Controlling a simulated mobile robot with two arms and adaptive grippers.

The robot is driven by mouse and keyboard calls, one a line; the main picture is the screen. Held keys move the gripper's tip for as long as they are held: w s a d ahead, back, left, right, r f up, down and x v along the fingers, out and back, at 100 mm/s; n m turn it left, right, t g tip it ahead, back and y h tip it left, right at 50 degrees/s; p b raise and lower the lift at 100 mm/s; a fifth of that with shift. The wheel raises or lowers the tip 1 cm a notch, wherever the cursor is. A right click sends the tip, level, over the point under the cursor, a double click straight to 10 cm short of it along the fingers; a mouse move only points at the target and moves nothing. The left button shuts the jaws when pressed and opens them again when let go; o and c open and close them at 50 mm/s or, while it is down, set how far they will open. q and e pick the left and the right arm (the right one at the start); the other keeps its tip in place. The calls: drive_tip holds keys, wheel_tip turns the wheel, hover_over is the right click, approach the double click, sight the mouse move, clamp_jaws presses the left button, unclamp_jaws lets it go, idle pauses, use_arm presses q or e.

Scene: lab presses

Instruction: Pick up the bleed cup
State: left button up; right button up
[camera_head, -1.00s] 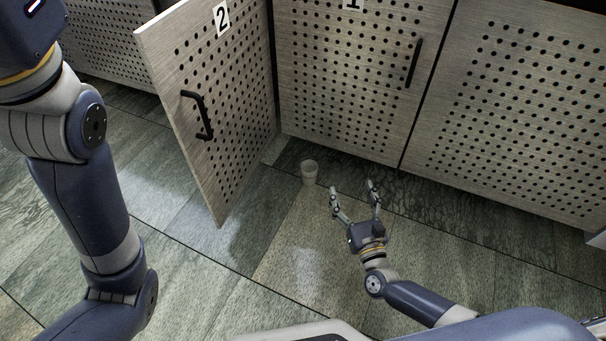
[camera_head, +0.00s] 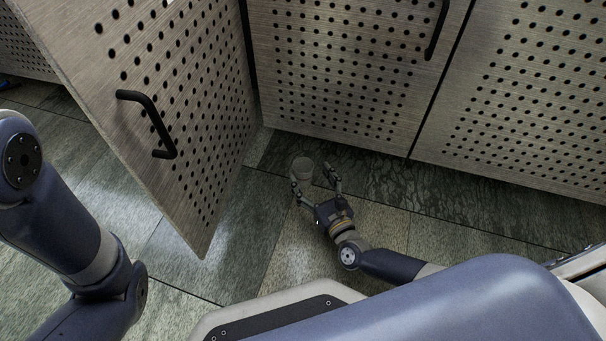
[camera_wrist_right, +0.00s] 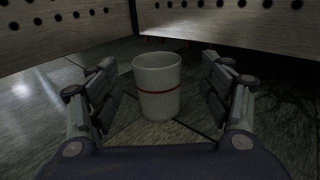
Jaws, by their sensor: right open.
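The bleed cup (camera_head: 302,167) is a small pale cup standing upright on the floor near the cabinet base. In the right wrist view the cup (camera_wrist_right: 157,88) is whitish with a thin red band and stands between the two fingers, with gaps on both sides. My right gripper (camera_head: 312,179) is open and low at the floor, its fingers reaching toward the cup. In the right wrist view the gripper (camera_wrist_right: 159,95) has its fingers spread wide. My left gripper is out of view; only my left arm shows at the left.
An open perforated door (camera_head: 180,110) with a black handle hangs left of the cup. Closed perforated cabinet doors (camera_head: 350,75) stand behind it. Tiled floor (camera_head: 410,235) is clear to the right of my right gripper.

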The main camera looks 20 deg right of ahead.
sight(303, 165)
drive_tip(key=w+b, duration=0.1)
drive_tip(key=w, duration=0.1)
drive_tip(key=w+a+b, duration=0.1)
drive_tip(key=w, duration=0.1)
drive_tip(key=shift+r, duration=0.2)
drive_tip(key=shift+w+r, duration=0.15)
drive_tip(key=shift+w, duration=0.25)
drive_tip(key=c, duration=1.2)
